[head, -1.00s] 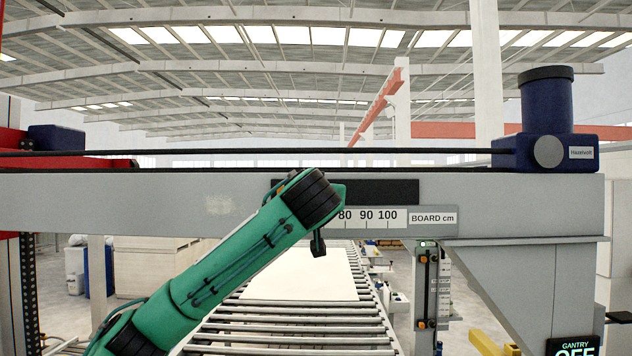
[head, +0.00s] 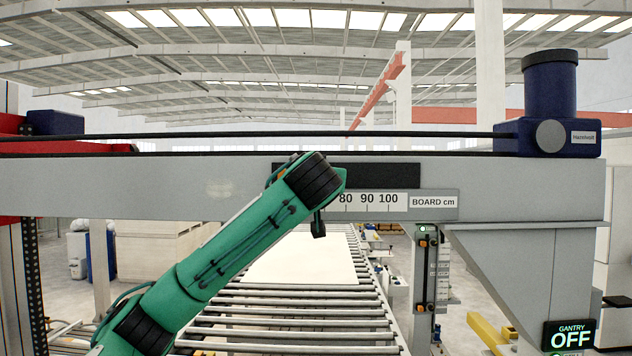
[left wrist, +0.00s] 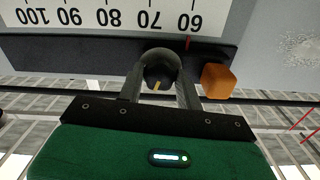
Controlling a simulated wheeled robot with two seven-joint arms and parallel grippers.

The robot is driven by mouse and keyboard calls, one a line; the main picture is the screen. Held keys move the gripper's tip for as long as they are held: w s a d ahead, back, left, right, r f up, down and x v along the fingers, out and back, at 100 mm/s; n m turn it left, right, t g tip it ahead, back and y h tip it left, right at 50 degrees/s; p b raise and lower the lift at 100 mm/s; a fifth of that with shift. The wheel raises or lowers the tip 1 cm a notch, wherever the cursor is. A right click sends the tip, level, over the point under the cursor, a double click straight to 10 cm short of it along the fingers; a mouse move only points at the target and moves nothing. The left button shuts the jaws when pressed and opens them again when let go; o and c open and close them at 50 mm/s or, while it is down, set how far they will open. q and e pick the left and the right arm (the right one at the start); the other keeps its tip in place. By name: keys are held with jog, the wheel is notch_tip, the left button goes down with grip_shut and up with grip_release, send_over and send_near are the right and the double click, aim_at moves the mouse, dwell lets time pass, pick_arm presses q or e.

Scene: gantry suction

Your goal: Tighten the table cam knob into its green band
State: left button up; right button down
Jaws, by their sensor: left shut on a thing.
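In the left wrist view, the fingers of my left gripper (left wrist: 159,70) are closed around a small dark round knob (left wrist: 158,82) with a pale yellow mark. The knob sits at a dark slot bar (left wrist: 80,50) beneath the upside-down BOARD cm scale (left wrist: 110,17). No green band shows around the knob. In the head view my left arm reaches up from the lower left to the grey gantry beam (head: 520,185), and its wrist hides the gripper and knob. My right gripper is in neither view.
An orange block (left wrist: 217,80) stands close beside the right finger in the wrist view. Below the beam, a white board (head: 300,262) lies on a roller conveyor (head: 290,325). A blue motor (head: 549,90) tops the beam's right end. A display (head: 570,336) reads GANTRY OFF.

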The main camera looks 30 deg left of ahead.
pick_arm(q)
jog(key=m+b, duration=0.4)
jog(key=shift+m, duration=0.4)
jog(key=o, duration=1)
jog(key=shift+s, duration=0.1)
